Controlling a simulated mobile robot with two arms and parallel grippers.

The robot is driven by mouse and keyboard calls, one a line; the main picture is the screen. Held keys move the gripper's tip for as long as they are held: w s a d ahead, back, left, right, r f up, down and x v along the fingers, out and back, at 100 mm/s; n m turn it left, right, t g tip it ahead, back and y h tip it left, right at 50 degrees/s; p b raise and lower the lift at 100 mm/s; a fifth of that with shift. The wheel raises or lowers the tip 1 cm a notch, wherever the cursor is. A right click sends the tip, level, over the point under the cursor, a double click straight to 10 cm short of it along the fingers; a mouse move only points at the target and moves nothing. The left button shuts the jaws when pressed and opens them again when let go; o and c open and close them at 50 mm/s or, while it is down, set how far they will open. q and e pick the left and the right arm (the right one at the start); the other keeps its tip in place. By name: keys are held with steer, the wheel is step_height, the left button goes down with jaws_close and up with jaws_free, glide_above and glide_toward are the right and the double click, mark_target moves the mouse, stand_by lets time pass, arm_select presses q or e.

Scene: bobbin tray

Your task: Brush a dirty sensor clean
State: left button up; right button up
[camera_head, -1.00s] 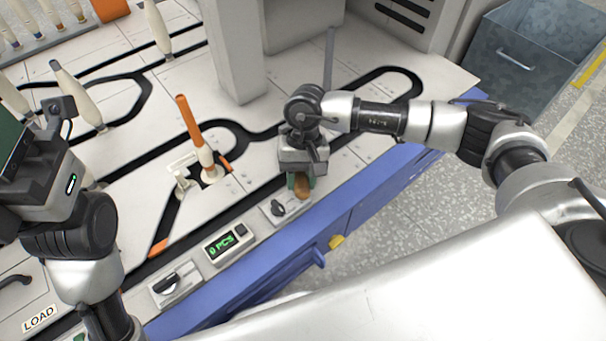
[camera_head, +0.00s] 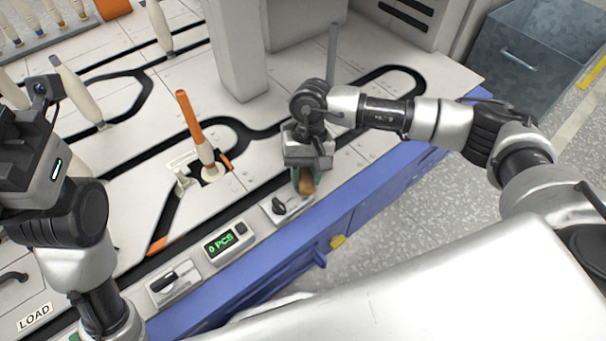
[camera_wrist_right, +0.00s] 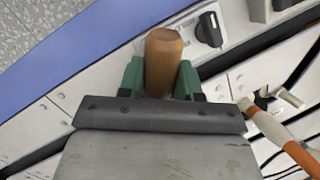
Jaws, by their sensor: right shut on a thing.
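My right gripper (camera_head: 305,178) is near the table's front edge, beside a black knob. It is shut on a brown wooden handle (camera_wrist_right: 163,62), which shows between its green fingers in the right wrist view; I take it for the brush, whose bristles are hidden. A white bracket (camera_head: 184,178) stands beside an upright bobbin with an orange top (camera_head: 193,125), left of the right gripper. I cannot tell for sure which part is the sensor, nor any dirt on it. My left gripper is at the left edge; its fingers are not visible.
A counter display reading 0 PCS (camera_head: 222,243) sits between two knob panels along the front edge. A grey column (camera_head: 232,50) rises behind. Several cream bobbins stand at the upper left. A metal bin (camera_head: 530,60) is at the far right.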

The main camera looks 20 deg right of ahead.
steer(key=shift+w+d+r, duration=0.2)
steer(key=shift+w+d, duration=0.1)
steer(key=shift+d, duration=0.25)
steer(key=shift+s+d+f+p, duration=0.1)
steer(key=shift+s+d+p, duration=0.15)
steer(key=shift+s, duration=0.7)
steer(key=shift+s+d+r+p, duration=0.15)
steer(key=shift+s+d, duration=0.25)
steer(key=shift+s, duration=0.6)
steer(key=shift+s+d+f+p, duration=0.15)
steer(key=shift+s+d+p, duration=0.15)
steer(key=shift+s, duration=0.65)
steer(key=shift+s+d, duration=0.25)
steer(key=shift+s, duration=0.45)
steer(key=shift+s+d, duration=0.25)
steer(key=shift+s, duration=0.45)
